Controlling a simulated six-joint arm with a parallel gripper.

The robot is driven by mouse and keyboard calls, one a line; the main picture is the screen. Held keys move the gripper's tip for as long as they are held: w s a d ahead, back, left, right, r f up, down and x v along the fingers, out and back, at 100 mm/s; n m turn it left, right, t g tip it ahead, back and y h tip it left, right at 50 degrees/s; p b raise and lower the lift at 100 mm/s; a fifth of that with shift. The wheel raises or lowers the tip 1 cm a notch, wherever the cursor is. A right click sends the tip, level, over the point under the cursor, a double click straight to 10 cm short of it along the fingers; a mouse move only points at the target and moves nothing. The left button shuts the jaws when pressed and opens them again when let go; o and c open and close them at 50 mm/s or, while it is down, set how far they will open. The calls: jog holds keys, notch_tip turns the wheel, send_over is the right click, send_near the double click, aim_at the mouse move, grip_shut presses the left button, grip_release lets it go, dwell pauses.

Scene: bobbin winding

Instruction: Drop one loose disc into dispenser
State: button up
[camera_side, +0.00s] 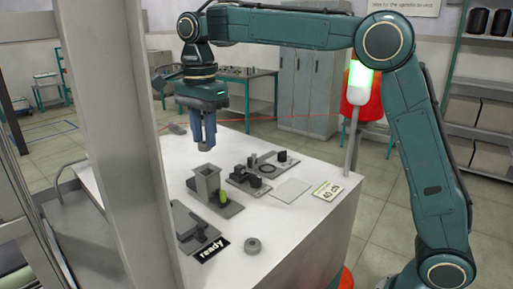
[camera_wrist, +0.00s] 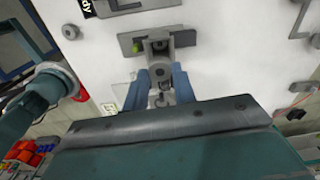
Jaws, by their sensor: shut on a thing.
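My gripper (camera_side: 204,138) hangs above the table with its blue fingers pointing down, shut on a grey disc (camera_side: 204,148). In the wrist view the fingers of my gripper (camera_wrist: 161,76) come in from both sides; the disc's outline there is hard to separate from the parts behind it. The dispenser (camera_side: 207,182), a grey upright square tube on a flat base, stands below the disc, with clear air between them in the side view.
A low grey device (camera_side: 194,230) and a "ready" sign (camera_side: 213,250) lie in front. A plate with dark round parts (camera_side: 256,182), a pale sheet (camera_side: 290,190) and a lamp post (camera_side: 352,135) are to the right.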

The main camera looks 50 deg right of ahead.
aim_at(206, 149)
jog(key=shift+f, duration=0.1)
jog(key=shift+f, duration=1.9)
jog(key=shift+f, duration=0.6)
dwell(1.1)
jog(key=o, duration=0.8)
jog(key=shift+o, duration=0.2)
jog(key=shift+r, duration=0.1)
jog(key=shift+r, duration=3.4)
